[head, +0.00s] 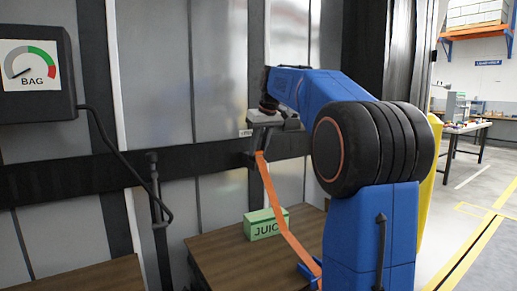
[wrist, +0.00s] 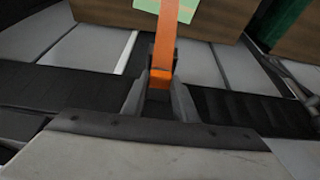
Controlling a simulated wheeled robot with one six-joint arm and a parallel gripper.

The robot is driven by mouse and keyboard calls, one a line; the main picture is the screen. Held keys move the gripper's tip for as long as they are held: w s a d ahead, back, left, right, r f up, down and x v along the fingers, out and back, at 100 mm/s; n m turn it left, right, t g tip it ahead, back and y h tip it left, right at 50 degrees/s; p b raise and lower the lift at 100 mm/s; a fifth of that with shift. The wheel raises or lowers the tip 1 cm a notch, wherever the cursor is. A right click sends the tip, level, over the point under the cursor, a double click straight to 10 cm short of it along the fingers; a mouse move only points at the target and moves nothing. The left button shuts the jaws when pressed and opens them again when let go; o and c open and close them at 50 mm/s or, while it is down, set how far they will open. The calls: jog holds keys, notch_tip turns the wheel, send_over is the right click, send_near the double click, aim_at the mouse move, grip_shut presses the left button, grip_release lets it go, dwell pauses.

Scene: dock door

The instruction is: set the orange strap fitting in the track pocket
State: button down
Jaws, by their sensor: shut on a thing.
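My gripper (head: 257,143) is in front of the dark wall track (head: 70,180), at its height. In the wrist view my gripper (wrist: 159,92) is shut on the orange strap fitting (wrist: 161,77), which shows between the fingers. The orange strap (head: 275,208) hangs from it down to the right, and in the wrist view the strap (wrist: 167,35) runs away from the fingers. The track (wrist: 235,106) passes behind the gripper in the wrist view. The pocket is hidden behind the gripper, and I cannot tell whether the fitting touches it.
A gauge box marked BAG (head: 36,72) hangs at the left, with a black hose (head: 125,160). A workbench (head: 466,130) and open floor lie far right.

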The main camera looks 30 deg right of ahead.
jog(key=c, duration=1.4)
grip_release()
jog(key=shift+f, duration=0.1)
jog(key=v, duration=1.2)
jog(key=s+a+f, duration=0.8)
jog(key=s+f, duration=0.5)
jog(key=s+a+f, duration=0.9)
jog(key=s+f, duration=0.3)
jog(key=s+a+f, duration=0.1)
jog(key=s+f, duration=0.9)
jog(key=f, duration=0.4)
jog(key=shift+a+f, duration=0.2)
jog(key=shift+a, duration=0.15)
